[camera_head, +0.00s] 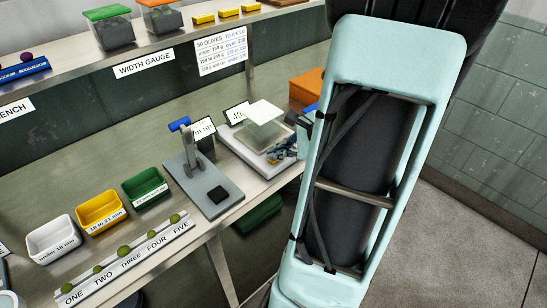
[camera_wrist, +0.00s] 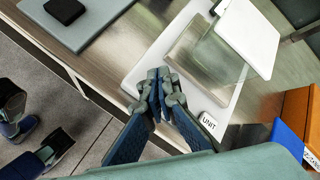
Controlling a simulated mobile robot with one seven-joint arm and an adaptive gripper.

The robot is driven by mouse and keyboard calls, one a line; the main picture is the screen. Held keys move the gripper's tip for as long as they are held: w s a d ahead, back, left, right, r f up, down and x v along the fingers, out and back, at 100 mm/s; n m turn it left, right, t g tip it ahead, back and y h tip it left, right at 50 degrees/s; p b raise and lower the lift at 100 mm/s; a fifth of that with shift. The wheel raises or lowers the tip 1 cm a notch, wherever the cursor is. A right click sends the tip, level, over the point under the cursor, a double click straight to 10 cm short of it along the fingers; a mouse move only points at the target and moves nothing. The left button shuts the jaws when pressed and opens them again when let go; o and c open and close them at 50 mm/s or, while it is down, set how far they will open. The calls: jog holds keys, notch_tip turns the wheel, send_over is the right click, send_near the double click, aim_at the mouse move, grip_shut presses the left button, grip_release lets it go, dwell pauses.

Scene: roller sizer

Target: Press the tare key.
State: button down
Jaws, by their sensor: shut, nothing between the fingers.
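The scale (camera_head: 240,143) stands on the bench, a white body with a steel plate and a raised pale square panel (camera_head: 264,113) above it. In the wrist view the scale's white body (camera_wrist: 165,50) and steel plate (camera_wrist: 205,60) lie just beyond my gripper (camera_wrist: 163,76). My gripper is shut and empty, its fingertips over the scale's near edge; I cannot tell if they touch. A white key marked UNIT (camera_wrist: 209,122) shows right of the fingers. No key marked tare is readable; my fingers cover part of that edge. In the head view my gripper (camera_head: 281,151) is partly hidden behind my arm.
Left of the scale is a grey lever device (camera_head: 213,180) with a black pad. An orange box (camera_head: 306,87) stands beyond the scale. White, yellow and green bins (camera_head: 148,188) and a numbered olive rack (camera_head: 125,262) sit further left. A shelf runs above.

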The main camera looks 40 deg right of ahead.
jog(key=shift+f, duration=0.3)
jog(key=shift+s+a+f+b, duration=0.1)
jog(key=shift+s+f+b, duration=0.05)
jog(key=shift+f+b, duration=0.7)
dwell(0.9)
jog(key=shift+r, duration=0.15)
jog(key=shift+r+p, duration=0.65)
jog(key=shift+r, duration=0.3)
notch_tip(320, 180, up, 6)
jog(key=p, duration=0.4)
jog(key=shift+w, duration=0.2)
jog(key=shift+r, duration=0.1)
